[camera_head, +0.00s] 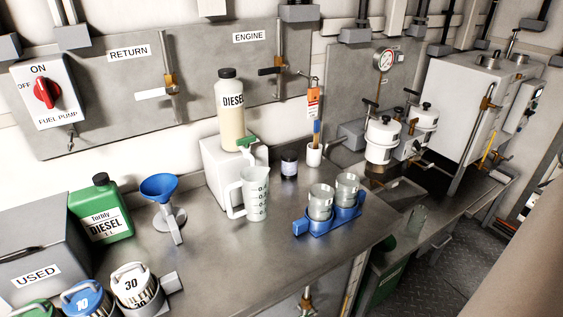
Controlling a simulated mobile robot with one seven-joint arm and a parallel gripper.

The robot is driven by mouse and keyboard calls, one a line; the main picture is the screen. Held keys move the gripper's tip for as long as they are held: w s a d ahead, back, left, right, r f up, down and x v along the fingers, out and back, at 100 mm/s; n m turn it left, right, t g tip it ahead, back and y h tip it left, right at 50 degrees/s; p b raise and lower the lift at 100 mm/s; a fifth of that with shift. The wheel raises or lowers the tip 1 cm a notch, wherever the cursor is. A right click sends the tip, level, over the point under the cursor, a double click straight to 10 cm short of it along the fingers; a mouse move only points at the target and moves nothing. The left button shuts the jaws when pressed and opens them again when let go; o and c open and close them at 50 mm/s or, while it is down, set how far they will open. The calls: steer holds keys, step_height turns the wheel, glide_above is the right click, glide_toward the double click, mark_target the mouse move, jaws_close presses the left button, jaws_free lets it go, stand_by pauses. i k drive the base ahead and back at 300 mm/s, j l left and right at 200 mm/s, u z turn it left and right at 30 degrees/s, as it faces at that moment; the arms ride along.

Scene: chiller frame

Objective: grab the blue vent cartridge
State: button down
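No thing in view is labelled as a vent cartridge. At the lower left, a round canister with a blue handled top marked 10 (84,299) stands beside a white-topped canister marked 30 (134,284). A green-topped canister (36,312) is partly cut off by the bottom edge. I cannot tell whether the blue-topped one is the blue vent cartridge. Other blue things are a funnel (160,185) on a stand and a carrier (318,226) holding two clear cups. My gripper is not in view.
A grey USED box (38,258) and green diesel jug (101,212) stand at the left. A measuring jug (256,195) and diesel bottle (230,105) on a white block stand mid-bench. The steel worktop (235,270) is clear at its front middle.

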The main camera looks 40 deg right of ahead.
mark_target(290, 157)
steer(key=l, duration=0.4)
steer(key=k+l+u, duration=0.1)
steer(key=l, duration=0.3)
steer(key=k+l, duration=0.1)
steer(key=l, duration=0.25)
steer(key=k+l+u, duration=0.15)
steer(key=l, duration=0.65)
steer(key=k+l+u, duration=0.1)
steer(key=l, duration=0.25)
steer(key=i+l, duration=0.15)
steer(key=i, duration=0.25)
